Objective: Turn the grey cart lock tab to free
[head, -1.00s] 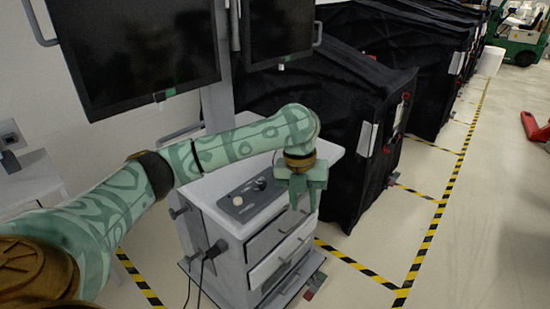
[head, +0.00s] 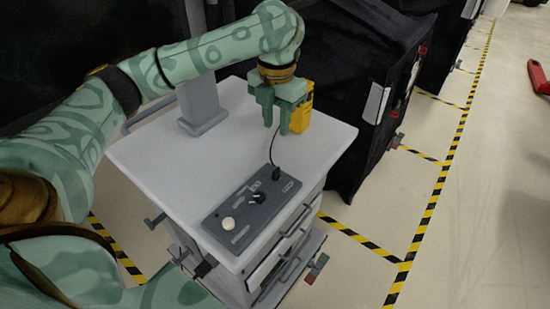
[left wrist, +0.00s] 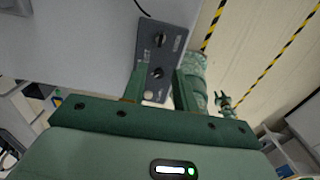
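The grey cart (head: 135,150) stands in front of me, with a pale top and drawers. A dark control panel (head: 245,232) on its top carries a black knob (head: 257,197) and a pale round button (head: 228,223). A small red and grey tab (head: 317,264) sticks out low at the cart's right; I cannot tell if it is the lock tab. My left gripper (head: 276,122) is above the cart top, behind the panel, fingers apart and empty. The left wrist view shows the panel (left wrist: 170,42) beyond its fingers (left wrist: 160,90). A small green gripper-like shape (left wrist: 223,101) there may be my right gripper.
A yellow box (head: 302,118) shows beside my left gripper. A black cable runs up from the panel. A monitor post (head: 200,100) rises from the cart's back. Black covered carts (head: 350,90) stand behind; floor to the right is open, with striped tape (head: 430,215).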

